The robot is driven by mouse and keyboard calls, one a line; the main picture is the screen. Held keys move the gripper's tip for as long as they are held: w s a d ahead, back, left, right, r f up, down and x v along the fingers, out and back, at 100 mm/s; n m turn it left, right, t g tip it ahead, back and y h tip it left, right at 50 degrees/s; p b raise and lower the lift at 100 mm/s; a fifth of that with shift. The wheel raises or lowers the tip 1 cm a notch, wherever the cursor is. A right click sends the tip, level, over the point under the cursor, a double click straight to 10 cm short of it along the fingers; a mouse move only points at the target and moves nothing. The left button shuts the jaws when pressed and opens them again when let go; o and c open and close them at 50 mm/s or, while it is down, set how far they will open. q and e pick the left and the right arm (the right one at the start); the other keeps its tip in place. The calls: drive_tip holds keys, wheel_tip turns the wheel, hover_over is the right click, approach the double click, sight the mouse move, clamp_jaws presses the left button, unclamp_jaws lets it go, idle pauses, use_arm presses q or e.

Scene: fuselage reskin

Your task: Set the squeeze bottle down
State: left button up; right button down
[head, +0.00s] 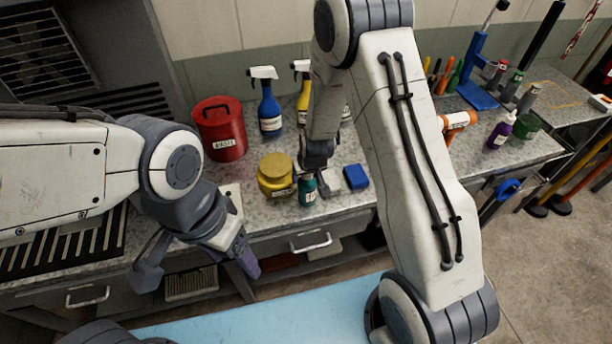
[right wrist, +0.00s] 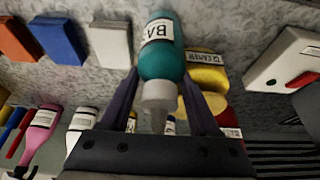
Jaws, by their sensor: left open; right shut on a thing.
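The squeeze bottle is teal with a white label and a pale nozzle. In the head view the bottle (head: 307,191) is at the bench's front edge, between a yellow tub (head: 275,174) and a white block (head: 329,179). My right gripper (head: 316,160) is above it, shut on it. In the right wrist view the bottle (right wrist: 162,62) sits between the two fingers of my right gripper (right wrist: 158,92). I cannot tell whether its base touches the bench. My left gripper (head: 200,262) is open and empty, low in front of the bench's edge.
A blue block (head: 356,176) lies right of the white block. A red can (head: 220,130) and blue spray bottle (head: 269,105) stand behind. A purple bottle (head: 501,131) stands far right. Bare bench (head: 385,148) shows behind the blocks. A white device (right wrist: 285,60) shows in the right wrist view.

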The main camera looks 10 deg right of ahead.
drive_tip(key=shift+f, duration=0.1)
drive_tip(key=shift+c, duration=0.6)
unclamp_jaws()
